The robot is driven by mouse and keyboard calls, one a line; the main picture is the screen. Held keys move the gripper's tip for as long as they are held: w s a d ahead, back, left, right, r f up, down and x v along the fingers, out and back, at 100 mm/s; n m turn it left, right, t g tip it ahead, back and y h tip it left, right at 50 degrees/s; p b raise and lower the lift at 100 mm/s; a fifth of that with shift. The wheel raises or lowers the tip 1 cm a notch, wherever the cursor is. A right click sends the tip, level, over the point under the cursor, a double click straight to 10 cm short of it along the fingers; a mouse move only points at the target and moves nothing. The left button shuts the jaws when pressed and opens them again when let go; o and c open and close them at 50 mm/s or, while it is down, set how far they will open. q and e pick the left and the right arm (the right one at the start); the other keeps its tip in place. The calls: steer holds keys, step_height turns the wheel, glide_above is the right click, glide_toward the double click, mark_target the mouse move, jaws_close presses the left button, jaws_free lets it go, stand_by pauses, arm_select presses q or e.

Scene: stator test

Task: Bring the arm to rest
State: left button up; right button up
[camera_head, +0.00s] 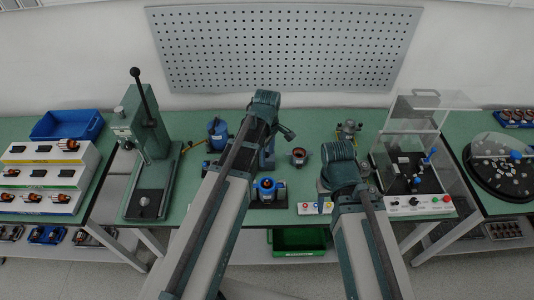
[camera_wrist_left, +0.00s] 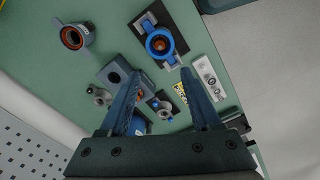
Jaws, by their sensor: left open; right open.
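My left arm reaches up from the bottom centre in the head view. Its gripper (camera_head: 267,154) hangs over the middle of the green bench, mostly hidden by the arm. In the left wrist view the left gripper (camera_wrist_left: 160,75) is open with nothing between its fingers. A blue ring fixture with a copper-coloured core (camera_wrist_left: 160,44) lies beyond the fingertips; it also shows in the head view (camera_head: 267,189). My right arm stands to the right of it. Its gripper (camera_head: 324,200) is low near the bench's front edge, largely hidden behind its own wrist, open, with nothing seen in it.
A grey housing with an orange ring (camera_head: 298,156) and a button strip (camera_head: 314,208) are near the arms. A lever press (camera_head: 148,140) stands left, a clear-guarded test station (camera_head: 410,150) right. A green bin (camera_head: 298,252) is below the bench.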

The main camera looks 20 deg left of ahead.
stand_by(0.4)
arm_select(q)
steer(key=s+d+f+m+b, duration=0.5)
steer(key=s+m, duration=0.2)
steer(key=m, duration=0.2)
steer(key=s+d+f+m+y+b, duration=0.1)
steer(key=s+d+f+m+b, duration=0.4)
steer(key=m, duration=0.5)
steer(key=shift+s+d, duration=0.25)
steer(key=shift+s, duration=0.9)
